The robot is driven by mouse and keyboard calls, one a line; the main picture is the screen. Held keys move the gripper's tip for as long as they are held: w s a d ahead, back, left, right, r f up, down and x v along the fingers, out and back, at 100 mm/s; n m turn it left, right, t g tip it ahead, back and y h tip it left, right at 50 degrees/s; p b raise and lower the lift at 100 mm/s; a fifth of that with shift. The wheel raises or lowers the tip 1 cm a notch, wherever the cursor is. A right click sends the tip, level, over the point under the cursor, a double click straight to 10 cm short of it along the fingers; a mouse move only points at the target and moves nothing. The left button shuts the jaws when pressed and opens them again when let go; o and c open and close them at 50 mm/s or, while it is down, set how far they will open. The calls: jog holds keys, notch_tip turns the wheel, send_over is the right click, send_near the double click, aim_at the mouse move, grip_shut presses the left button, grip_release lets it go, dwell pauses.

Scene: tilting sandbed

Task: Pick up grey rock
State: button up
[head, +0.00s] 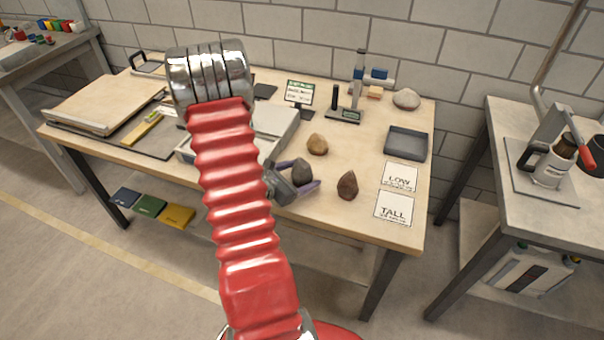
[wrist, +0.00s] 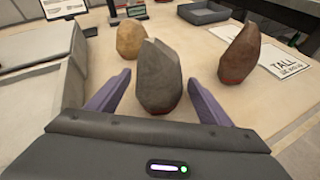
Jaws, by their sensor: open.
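The grey rock (wrist: 159,80) stands upright on the wooden table, between the two purple fingers of my gripper (wrist: 158,92) in the wrist view. The fingers are open, with a gap on each side of the rock. In the head view the dark grey rock (head: 302,171) sits between the fingers of my gripper (head: 299,178), near the table's front edge. My red arm hides part of the table to its left.
A tan rock (head: 317,144) stands behind the grey rock, and a reddish-brown rock (head: 347,185) stands to its right. Cards marked LOW (head: 399,177) and TALL (head: 394,208) lie at the right. A grey tray (head: 406,143) is behind them. A pale box (wrist: 50,75) stands close on the left.

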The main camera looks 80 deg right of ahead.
aim_at(301, 158)
dwell(0.5)
jog(key=c, duration=1.6)
jog(key=shift+o, duration=0.2)
jog(key=shift+r, duration=0.1)
jog(key=shift+r, duration=4.95)
